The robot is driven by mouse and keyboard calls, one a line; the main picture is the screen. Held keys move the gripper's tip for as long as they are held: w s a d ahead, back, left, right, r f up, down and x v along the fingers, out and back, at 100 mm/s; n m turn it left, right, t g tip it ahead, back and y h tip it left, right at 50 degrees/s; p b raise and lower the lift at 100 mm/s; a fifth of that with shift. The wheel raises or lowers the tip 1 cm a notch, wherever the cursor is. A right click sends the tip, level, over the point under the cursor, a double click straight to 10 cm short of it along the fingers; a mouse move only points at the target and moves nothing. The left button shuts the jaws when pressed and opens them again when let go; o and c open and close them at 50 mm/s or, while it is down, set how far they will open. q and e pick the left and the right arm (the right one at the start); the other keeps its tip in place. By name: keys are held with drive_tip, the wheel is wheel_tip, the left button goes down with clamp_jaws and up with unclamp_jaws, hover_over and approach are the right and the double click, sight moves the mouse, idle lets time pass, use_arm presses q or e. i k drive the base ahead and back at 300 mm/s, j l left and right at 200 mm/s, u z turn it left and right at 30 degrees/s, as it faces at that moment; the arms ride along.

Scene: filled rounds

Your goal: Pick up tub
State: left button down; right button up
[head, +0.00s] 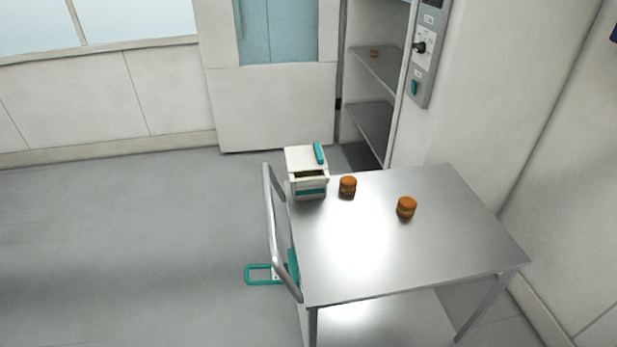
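Two small round orange-brown tubs stand upright on the metal table. One tub (347,186) is near the table's back left, just right of a white box. The other tub (406,207) stands farther right, with bare table around it. A similar small orange-brown thing (374,53) sits on a shelf in the back cabinet; it is too small to make out well. Neither of my grippers shows in the head view.
The metal table (455,250) has a clear front and right side. A white box (303,160) with an open drawer and teal parts stands at its back left corner. A grey rail (270,225) runs along the left edge. Open floor (130,260) lies left.

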sight(311, 184)
drive_tip(key=i+j+z, duration=0.1)
drive_tip(key=i+j, duration=0.15)
drive_tip(key=i+j+z, duration=0.1)
drive_tip(key=i+j, duration=0.15)
drive_tip(key=j, duration=0.2)
drive_tip(key=i+j+z, duration=0.1)
drive_tip(key=i+j, duration=0.15)
drive_tip(key=j, duration=0.15)
